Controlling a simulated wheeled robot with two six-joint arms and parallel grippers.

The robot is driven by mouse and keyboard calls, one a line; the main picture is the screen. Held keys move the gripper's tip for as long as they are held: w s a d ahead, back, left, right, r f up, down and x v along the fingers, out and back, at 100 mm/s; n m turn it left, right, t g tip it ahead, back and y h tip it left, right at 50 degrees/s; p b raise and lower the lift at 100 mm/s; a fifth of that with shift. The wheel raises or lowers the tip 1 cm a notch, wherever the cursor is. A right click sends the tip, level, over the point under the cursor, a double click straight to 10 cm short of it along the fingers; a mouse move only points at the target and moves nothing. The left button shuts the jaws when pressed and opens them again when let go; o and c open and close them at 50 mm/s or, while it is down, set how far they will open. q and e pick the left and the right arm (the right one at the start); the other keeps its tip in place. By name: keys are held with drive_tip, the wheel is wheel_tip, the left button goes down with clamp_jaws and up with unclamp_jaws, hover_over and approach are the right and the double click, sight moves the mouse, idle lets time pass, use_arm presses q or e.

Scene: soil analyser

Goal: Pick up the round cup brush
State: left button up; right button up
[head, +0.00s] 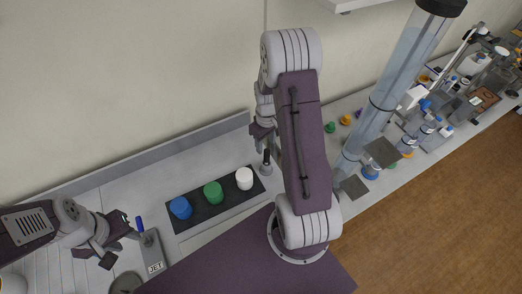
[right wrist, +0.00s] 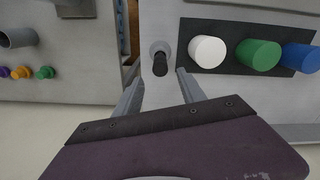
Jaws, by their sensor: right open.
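The round cup brush, with an upright black handle on a round grey base, stands on the bench just right of the white cup. It shows in the head view (head: 266,168) and in the right wrist view (right wrist: 160,62). My right gripper (right wrist: 160,88) is open and empty; in the right wrist view the handle stands ahead of the gap between its fingers. In the head view my right gripper (head: 264,140) is just above the brush, partly hidden by my arm. My left gripper (head: 122,248) looks open, close to a blue-handled tool (head: 140,224) at lower left.
A black mat (head: 217,204) holds a blue cup (head: 180,208), a green cup (head: 213,193) and a white cup (head: 244,179), close to the brush. A JET-marked plate (head: 154,254) lies lower left. A tall clear cylinder (head: 400,70) and crowded bench gear stand to the right.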

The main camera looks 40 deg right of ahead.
sight(267, 150)
drive_tip(key=f+p, duration=0.1)
drive_tip(key=f, duration=0.1)
drive_tip(key=s+f, duration=0.1)
drive_tip(key=shift+f+p, duration=0.35)
wheel_tip(267, 150, down, 4)
drive_tip(key=shift+a+r+p, duration=0.1)
drive_tip(key=shift+p, duration=0.7)
drive_tip(key=shift+s+f, duration=0.25)
drive_tip(key=shift+s, duration=0.05)
drive_tip(key=shift+w+f, duration=0.1)
drive_tip(key=shift+w, duration=0.1)
drive_tip(key=c, duration=0.4)
drive_tip(key=shift+w, duration=0.1)
drive_tip(key=c, duration=0.4)
clamp_jaws()
use_arm(q)
drive_tip(key=r, duration=0.2)
drive_tip(key=s+r, duration=0.1)
drive_tip(key=r, duration=0.1)
drive_tip(key=shift+s, duration=0.15)
